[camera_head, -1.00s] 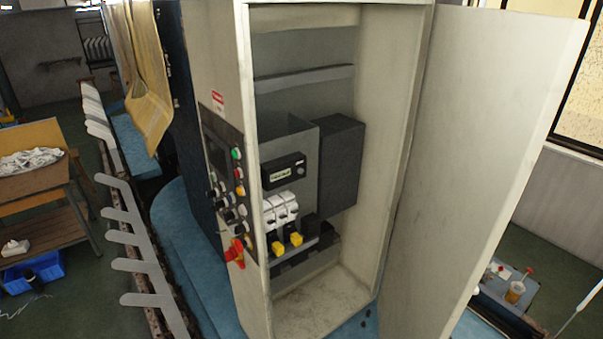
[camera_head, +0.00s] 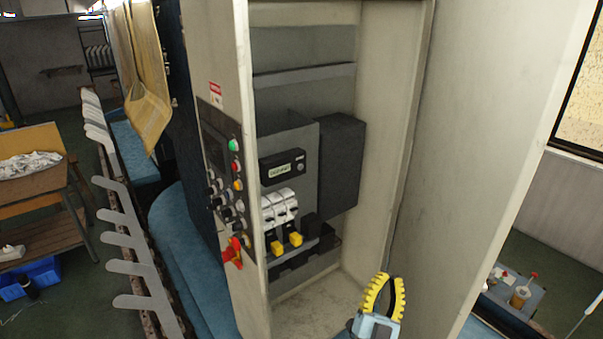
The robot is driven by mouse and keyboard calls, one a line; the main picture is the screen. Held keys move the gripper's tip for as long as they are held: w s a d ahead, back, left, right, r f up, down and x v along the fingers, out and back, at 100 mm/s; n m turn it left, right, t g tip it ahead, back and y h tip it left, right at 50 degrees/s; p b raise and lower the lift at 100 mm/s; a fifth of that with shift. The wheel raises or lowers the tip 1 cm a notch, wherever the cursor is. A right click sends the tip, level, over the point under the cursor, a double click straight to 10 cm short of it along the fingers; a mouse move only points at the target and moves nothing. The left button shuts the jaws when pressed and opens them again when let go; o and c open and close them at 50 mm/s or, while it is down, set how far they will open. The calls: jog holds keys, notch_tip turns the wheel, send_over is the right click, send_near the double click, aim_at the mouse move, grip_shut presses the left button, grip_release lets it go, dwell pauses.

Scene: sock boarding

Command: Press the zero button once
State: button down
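Inside the open cabinet (camera_head: 258,235), a dark counter box (camera_head: 282,166) carries a small lit display. A small round button (camera_head: 300,167) sits to the right of that display; its label is too small to read, so I cannot tell whether it is the zero button. My gripper (camera_head: 389,277), with yellow and black ribbed fingers, is at the lower right of the cabinet opening, below and right of the counter box and well apart from it. The fingers bow outward with their tips near each other. Nothing shows between them. Whether the tips touch is unclear.
The open door (camera_head: 480,150) stands on the right. A control panel (camera_head: 222,185) with coloured buttons and a red switch is on the cabinet's left face. A dark grey box (camera_head: 341,165) is right of the counter; white breakers (camera_head: 279,206) and yellow connectors (camera_head: 286,243) are below.

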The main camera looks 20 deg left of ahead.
aim_at(300, 167)
jog(key=w+a+r+g+y+b, duration=0.35)
jog(key=w+a, duration=0.35)
jog(key=w, duration=0.4)
jog(key=w+a+r+n+g+y+b, duration=0.1)
jog(key=w+a+r+g+y, duration=0.1)
jog(key=a, duration=0.3)
jog(key=w+a+r+n+g+y, duration=0.1)
jog(key=w+a+r+g+y, duration=0.1)
jog(key=a+r+g+y, duration=0.1)
jog(key=shift+a+r+b, duration=0.4)
jog(key=shift+a+r, duration=0.4)
jog(key=shift+a, duration=0.45)
jog(key=shift+a, duration=0.1)
jog(key=w+a+p, duration=0.2)
jog(key=w+a, duration=0.2)
jog(key=a, duration=0.3)
jog(key=shift+w+a, duration=0.2)
jog(key=shift+w+a, duration=0.15)
jog(key=shift+w+a, duration=0.1)
jog(key=shift+a, duration=0.1)
